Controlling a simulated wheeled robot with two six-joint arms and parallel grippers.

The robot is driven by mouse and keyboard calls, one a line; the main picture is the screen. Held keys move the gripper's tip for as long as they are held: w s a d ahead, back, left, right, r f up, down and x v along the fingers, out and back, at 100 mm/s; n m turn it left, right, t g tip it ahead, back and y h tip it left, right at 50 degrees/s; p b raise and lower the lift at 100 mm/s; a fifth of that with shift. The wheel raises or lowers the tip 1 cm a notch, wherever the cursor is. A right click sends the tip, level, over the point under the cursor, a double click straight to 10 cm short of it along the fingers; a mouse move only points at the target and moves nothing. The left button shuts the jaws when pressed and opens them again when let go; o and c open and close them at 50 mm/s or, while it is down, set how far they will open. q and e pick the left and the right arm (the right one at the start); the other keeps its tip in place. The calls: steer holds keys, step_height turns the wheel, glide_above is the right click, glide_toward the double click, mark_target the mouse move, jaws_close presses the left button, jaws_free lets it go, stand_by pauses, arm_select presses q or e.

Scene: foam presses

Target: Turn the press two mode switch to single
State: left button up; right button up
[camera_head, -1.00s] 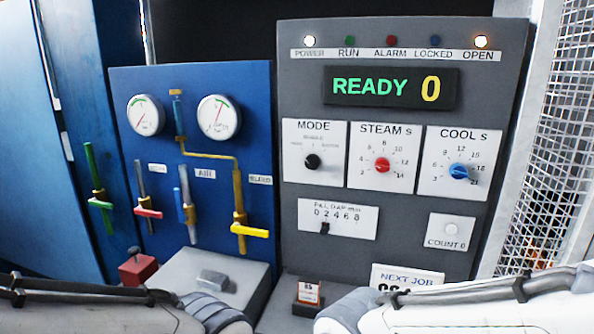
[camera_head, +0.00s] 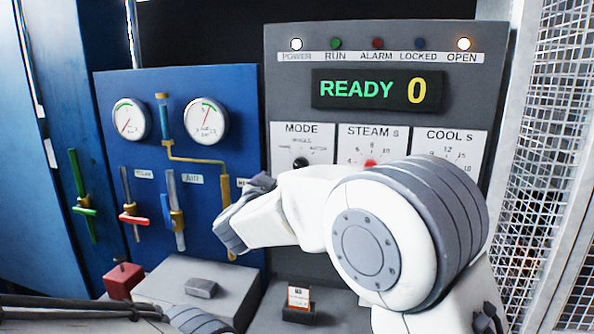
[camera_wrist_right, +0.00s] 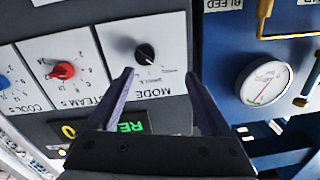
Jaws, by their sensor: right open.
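The mode switch is a black knob on a white MODE card (camera_head: 287,138) on the grey press panel. In the head view my right arm crosses in front and hides the lower part of the card. In the right wrist view the knob (camera_wrist_right: 146,53) shows clearly, just beyond and between my fingertips, the picture being turned nearly upside down. My right gripper (camera_wrist_right: 160,76) is open and empty, its two fingers apart, not touching the knob. Which label the knob points to is too small to tell. My left gripper is out of view; only its arm shows at the lower left.
The red STEAM knob (camera_wrist_right: 63,70) is beside the MODE card. The blue panel with gauges (camera_head: 206,122) and valve handles stands left of the press panel. A display (camera_head: 371,90) reads READY 0. A mesh fence (camera_head: 545,150) is at the right.

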steer(key=w+d+m+h+p, duration=0.1)
steer(key=w+d+p, duration=0.3)
steer(key=w, duration=0.6)
steer(key=shift+d+h, duration=0.5)
steer(key=shift+d, duration=0.45)
steer(key=shift+r, duration=0.1)
steer(key=shift+s, duration=0.1)
jaws_close()
